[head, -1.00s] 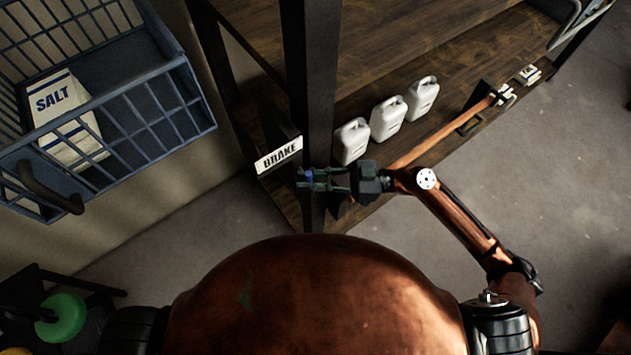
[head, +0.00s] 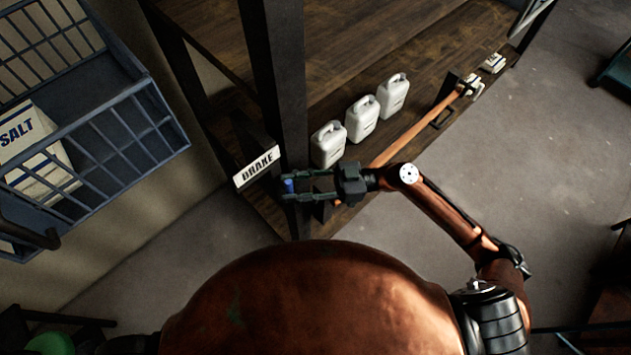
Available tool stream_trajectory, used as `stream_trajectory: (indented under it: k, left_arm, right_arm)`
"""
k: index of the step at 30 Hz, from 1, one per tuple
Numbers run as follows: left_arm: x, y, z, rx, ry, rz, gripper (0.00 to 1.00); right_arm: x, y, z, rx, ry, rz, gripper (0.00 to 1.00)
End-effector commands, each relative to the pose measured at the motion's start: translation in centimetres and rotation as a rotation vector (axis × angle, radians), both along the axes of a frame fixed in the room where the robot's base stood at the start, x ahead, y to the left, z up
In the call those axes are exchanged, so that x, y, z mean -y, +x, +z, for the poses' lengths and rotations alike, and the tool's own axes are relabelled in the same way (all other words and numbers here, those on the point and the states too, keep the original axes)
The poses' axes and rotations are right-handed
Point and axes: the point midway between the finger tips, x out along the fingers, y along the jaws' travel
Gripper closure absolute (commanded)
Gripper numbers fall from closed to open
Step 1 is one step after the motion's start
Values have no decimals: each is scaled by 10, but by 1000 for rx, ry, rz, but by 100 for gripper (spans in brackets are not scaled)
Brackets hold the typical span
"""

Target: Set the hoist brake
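The white sign reading BRAKE (head: 256,168) is on the dark upright post (head: 277,80), left of centre in the head view. A small blue piece (head: 290,185), perhaps the grip of the brake lever, shows just right of and below the sign, in front of the post. My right gripper (head: 291,187) reaches in from the right with one finger on each side of the blue piece. Whether the fingers press on it is too small to tell. The rest of the lever is hidden or too dark to make out. My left gripper is not in view.
White jugs (head: 362,118) stand on the wooden shelf (head: 420,55) behind my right arm. A blue wire basket (head: 165,140) holding a SALT bag (head: 32,150) hangs at the left. Open grey floor (head: 560,150) lies to the right.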

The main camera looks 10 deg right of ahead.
Motion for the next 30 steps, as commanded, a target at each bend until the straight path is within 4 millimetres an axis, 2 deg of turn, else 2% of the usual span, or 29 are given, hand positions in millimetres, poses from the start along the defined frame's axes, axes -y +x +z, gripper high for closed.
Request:
stream_trajectory:
  k: [9, 15, 21, 30]
  left_arm:
    - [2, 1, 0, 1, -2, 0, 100]
    - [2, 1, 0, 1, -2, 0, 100]
    - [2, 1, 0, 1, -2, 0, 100]
    - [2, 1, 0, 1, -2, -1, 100]
  right_arm:
    - [64, 3, -7, -3, 1, -4, 67]
    - [96, 5, -9, -2, 1, -3, 67]
    - [109, 5, -10, -1, 1, -1, 67]
    - [110, 5, -10, -1, 1, 0, 67]
